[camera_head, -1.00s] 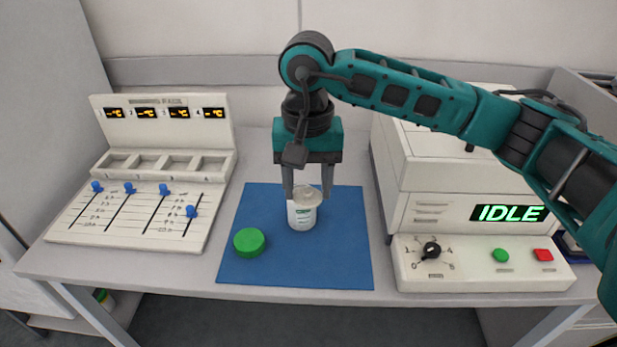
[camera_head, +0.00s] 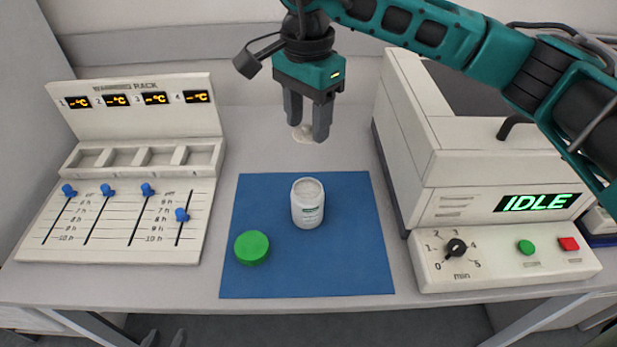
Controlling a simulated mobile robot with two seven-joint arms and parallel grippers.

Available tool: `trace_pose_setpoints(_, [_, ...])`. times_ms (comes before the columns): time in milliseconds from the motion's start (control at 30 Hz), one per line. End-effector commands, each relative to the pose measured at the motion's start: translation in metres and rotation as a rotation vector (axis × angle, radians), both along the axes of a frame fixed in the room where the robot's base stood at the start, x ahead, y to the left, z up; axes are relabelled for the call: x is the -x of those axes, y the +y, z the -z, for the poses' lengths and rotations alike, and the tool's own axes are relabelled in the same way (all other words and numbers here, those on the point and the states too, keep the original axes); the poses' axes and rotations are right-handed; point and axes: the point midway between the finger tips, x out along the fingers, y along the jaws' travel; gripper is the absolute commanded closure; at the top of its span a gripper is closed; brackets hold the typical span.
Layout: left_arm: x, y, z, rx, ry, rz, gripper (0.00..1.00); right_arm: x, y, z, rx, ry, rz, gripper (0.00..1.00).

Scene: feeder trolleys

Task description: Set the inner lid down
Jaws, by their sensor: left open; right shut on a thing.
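My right gripper (camera_head: 307,138) is at the back of the table, behind the blue mat, pointing down. It is shut on the inner lid (camera_head: 298,133), a small pale disc partly hidden by the fingers. I cannot tell whether the lid touches the tabletop. The white jar (camera_head: 308,208) stands upright and open on the mat, with pale contents, apart from the gripper. The green screw lid (camera_head: 252,247) lies on the mat, front left of the jar. Only the dark fingertips of my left gripper (camera_head: 164,338) show at the bottom edge, open and empty.
The blue mat (camera_head: 350,265) is clear on its right and front. A warming rack (camera_head: 140,127) with empty slots and blue sliders stands at the left. A white machine (camera_head: 480,208) reading IDLE stands at the right. Bare tabletop (camera_head: 255,145) surrounds the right gripper.

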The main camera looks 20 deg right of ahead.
Motion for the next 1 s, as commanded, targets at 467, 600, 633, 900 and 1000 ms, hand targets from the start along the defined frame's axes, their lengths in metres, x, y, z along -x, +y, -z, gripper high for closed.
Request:
trace_pose_setpoints(467, [0.002, 0.000, 0.001, 0.000, 0.006, -0.001, 0.57, 0.000, 0.000, 0.095, 0.000, -0.001, -0.001, 0.78])
trace_pose_setpoints(600, [0.002, 0.000, 0.001, 0.000, 0.006, -0.001, 0.57, 0.000, 0.000, 0.105, -0.001, 0.000, -0.001, 0.78])
trace_pose_setpoints(633, [0.002, 0.000, 0.001, 0.000, 0.005, -0.001, 0.57, 0.000, 0.000, 0.109, -0.001, 0.002, -0.001, 0.78])
trace_pose_setpoints(900, [0.000, 0.000, 0.000, -0.001, 0.002, -0.001, 0.57, 0.000, 0.000, 0.140, -0.001, -0.002, -0.002, 0.78])
trace_pose_setpoints(1000, [-0.001, 0.000, 0.000, -0.001, 0.000, -0.001, 0.57, 0.000, 0.000, 0.140, -0.001, -0.002, -0.002, 0.78])
